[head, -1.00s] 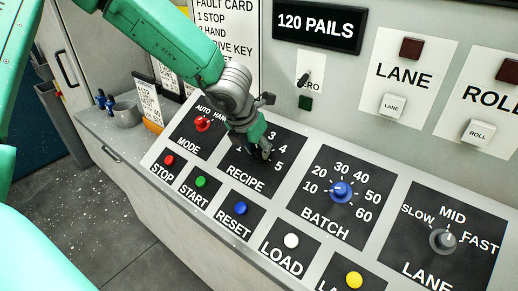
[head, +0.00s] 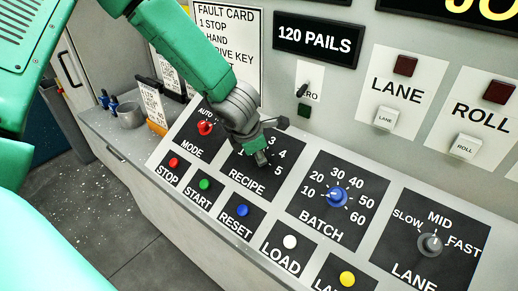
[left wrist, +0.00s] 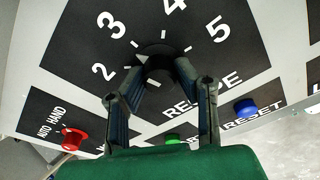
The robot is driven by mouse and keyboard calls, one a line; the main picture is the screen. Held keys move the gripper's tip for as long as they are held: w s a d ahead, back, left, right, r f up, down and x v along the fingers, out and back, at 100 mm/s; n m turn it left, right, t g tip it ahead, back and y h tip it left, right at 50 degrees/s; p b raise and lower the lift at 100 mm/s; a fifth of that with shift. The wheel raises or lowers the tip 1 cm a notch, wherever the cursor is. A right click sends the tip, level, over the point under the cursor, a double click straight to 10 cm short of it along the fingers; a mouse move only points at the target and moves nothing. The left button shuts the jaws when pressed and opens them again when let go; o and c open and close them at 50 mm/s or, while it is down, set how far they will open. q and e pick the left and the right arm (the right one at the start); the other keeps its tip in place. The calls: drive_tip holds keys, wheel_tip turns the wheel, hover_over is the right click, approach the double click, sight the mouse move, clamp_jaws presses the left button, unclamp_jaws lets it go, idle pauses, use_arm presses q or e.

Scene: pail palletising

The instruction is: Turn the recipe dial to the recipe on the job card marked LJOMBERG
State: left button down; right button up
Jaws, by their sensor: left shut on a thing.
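The recipe panel (head: 246,176) is black with white numbers and the word RECIPE. In the left wrist view the numbers 2, 3, 4 and 5 show around the dark recipe dial (left wrist: 158,50). My left gripper (head: 262,160) reaches down onto the dial, and its two fingers (left wrist: 161,68) are shut on it. In the head view the gripper hides the dial and some numbers. My right gripper is not in view.
The red mode knob (head: 205,128), stop button (head: 173,162), start button (head: 204,184) and reset button (head: 242,211) sit close by. The blue batch dial (head: 337,196) and grey lane dial (head: 430,244) lie to the right. A grey cup (head: 130,116) stands left.

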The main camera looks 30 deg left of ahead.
use_arm(q)
drive_tip(key=shift+w+r+m+p, duration=0.1)
drive_tip(key=shift+m+p, duration=0.35)
drive_tip(key=shift+m, duration=0.55)
drive_tip(key=shift+a, duration=0.1)
drive_tip(key=c, duration=1.3)
unclamp_jaws()
drive_tip(key=shift+o, duration=0.2)
drive_tip(key=shift+r, duration=0.1)
drive_tip(key=v, duration=1.1)
drive_tip(key=shift+s+r, duration=0.2)
drive_tip(key=shift+s, duration=0.05)
